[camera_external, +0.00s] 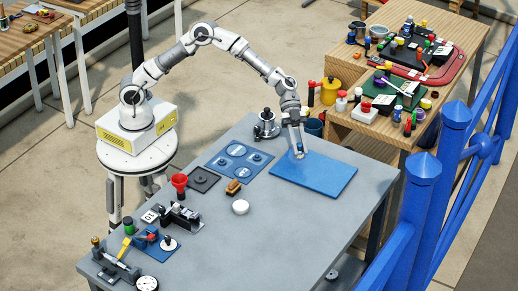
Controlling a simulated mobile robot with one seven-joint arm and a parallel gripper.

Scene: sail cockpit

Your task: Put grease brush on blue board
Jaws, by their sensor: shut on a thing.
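The blue board (325,181) lies flat on the right part of the grey table. My gripper (299,152) points down over the board's upper left part, its tip at or just above the surface. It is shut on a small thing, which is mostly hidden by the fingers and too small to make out. I cannot tell whether that thing is the grease brush or whether it touches the board. No grease brush can be clearly picked out elsewhere on the table.
A metal stand (266,127) and a dark teal cup (314,127) are behind.

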